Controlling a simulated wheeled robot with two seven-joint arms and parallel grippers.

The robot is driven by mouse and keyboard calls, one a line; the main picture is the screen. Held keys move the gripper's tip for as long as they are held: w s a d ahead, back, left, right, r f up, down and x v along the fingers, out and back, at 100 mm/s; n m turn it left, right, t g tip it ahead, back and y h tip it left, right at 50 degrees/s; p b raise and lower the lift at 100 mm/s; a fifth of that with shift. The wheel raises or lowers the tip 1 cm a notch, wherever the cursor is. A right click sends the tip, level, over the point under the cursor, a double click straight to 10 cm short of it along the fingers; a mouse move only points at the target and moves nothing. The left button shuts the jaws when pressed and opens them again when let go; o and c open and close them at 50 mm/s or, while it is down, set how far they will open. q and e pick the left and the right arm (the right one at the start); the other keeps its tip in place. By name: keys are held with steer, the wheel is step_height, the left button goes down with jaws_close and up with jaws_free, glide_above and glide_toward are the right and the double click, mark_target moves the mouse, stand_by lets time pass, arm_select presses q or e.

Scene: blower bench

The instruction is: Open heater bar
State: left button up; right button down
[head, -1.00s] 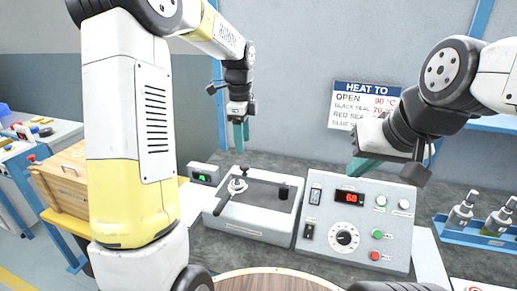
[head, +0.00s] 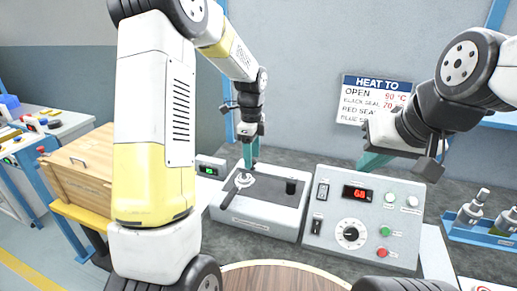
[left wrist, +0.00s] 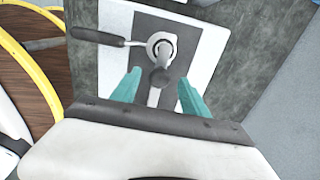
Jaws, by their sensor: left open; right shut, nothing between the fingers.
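The heater unit (head: 262,217) is a low white box with a dark top plate, left of the control panel in the head view. A metal pivot with a black-handled lever (head: 229,197) stands at its left end. A short black post (head: 291,187) stands at the right end. In the left wrist view the lever handle (left wrist: 98,37) points left from the pivot (left wrist: 161,45). My left gripper (head: 250,158) is open just above the pivot, its fingers (left wrist: 160,95) apart with nothing between them. My right gripper (head: 372,162) is shut and empty above the control panel.
The control panel (head: 330,240) has a red display reading 68, a dial and buttons. A "HEAT TO" sign (head: 374,99) hangs on the wall. A small box with a green display (head: 209,170) stands left of the unit. Bottles (head: 472,208) stand in a blue tray at right.

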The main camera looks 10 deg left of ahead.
arm_select(q)
jaws_close()
stand_by(1.3)
